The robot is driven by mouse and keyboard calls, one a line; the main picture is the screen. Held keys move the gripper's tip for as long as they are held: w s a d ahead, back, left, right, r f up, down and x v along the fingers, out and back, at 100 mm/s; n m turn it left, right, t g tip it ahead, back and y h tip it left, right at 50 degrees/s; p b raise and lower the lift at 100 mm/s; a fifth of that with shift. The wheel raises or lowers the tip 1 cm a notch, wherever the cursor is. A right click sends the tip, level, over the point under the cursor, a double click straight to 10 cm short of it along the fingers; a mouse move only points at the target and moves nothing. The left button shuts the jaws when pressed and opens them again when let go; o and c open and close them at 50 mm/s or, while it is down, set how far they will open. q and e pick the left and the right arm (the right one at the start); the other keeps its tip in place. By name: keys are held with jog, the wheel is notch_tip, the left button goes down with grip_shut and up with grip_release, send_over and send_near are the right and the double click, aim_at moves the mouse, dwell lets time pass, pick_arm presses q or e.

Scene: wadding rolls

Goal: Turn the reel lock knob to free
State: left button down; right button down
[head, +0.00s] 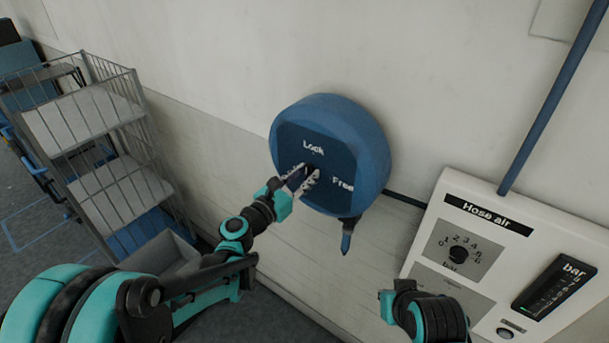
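The blue round hose reel (362,142) is mounted on the wall at the middle of the head view. Its dark blue front face carries the word "Lock" at the top and "Free" at the right. My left gripper (306,174) is at the middle of this face, with its fingertips over the place between the two words. The fingers hide most of the lock knob, so I cannot tell which way it points or whether they grip it. My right arm (432,312) shows at the lower right, below the reel; its fingers are not clearly visible.
A white "Hose air" panel (432,225) with a dial and a bar gauge is on the wall at the right. A blue pipe (548,108) runs up from it. A hose end (347,236) hangs under the reel. A wire shelf cart (140,130) stands at the left.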

pick_arm(q)
jog(key=shift+m, duration=0.4)
jog(key=m+b, duration=0.2)
jog(key=shift+d+f+m, duration=0.1)
jog(key=shift+m, duration=0.3)
jog(key=m+b, duration=0.1)
jog(key=m, duration=0.1)
jog(key=m+b, duration=0.1)
jog(key=m, duration=0.2)
jog(key=shift+s+d+f, duration=0.1)
jog(key=shift+s+d, duration=0.05)
jog(key=shift+s, duration=0.05)
jog(key=m, duration=0.3)
jog(key=m+b, duration=0.1)
jog(key=m, duration=0.2)
jog(key=m+b, duration=0.1)
jog(key=m, duration=0.2)
jog(key=shift+s+d+f, duration=0.1)
jog(key=shift+d+f, duration=0.05)
jog(key=shift+f, duration=0.15)
jog(key=shift+m, duration=0.3)
jog(key=c, duration=1.5)
grip_release()
